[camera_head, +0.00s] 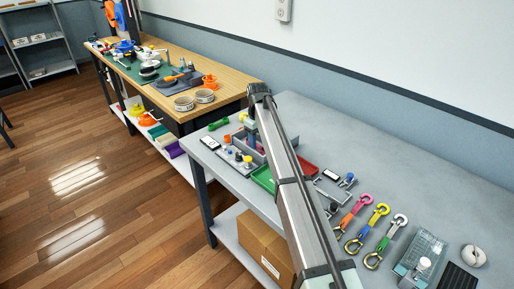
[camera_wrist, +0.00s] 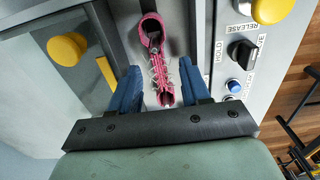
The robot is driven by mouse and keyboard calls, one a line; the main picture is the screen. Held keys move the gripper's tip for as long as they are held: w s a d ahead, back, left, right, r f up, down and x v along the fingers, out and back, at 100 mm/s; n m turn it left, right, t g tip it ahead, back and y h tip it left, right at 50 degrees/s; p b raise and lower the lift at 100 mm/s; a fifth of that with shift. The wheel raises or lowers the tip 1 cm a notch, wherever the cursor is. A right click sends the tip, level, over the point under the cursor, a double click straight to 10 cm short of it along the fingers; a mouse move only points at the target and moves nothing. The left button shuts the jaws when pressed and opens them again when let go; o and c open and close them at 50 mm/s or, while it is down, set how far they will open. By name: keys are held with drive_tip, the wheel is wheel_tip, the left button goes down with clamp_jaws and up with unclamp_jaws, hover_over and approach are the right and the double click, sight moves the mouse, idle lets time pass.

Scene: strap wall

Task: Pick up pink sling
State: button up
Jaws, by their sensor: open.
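In the wrist view a pink sling (camera_wrist: 157,62) lies lengthwise in a grey channel. It has a loop at its far end and pale stitching or cord along its sides. My gripper (camera_wrist: 159,70) is open, with one blue finger on each side of the sling's near part. I cannot tell whether either finger touches it. In the head view my arm hides most of the gripper and the sling at the grey fixture.
A panel with a black knob (camera_wrist: 243,52), a blue button (camera_wrist: 234,86) and a yellow knob (camera_wrist: 271,10) is at the right. Another yellow knob (camera_wrist: 66,49) stands at the left. Several hooked straps, including a pink one (camera_head: 362,201), lie on the grey bench (camera_head: 440,200).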

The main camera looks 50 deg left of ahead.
drive_tip(key=shift+f, duration=0.75)
clamp_jaws()
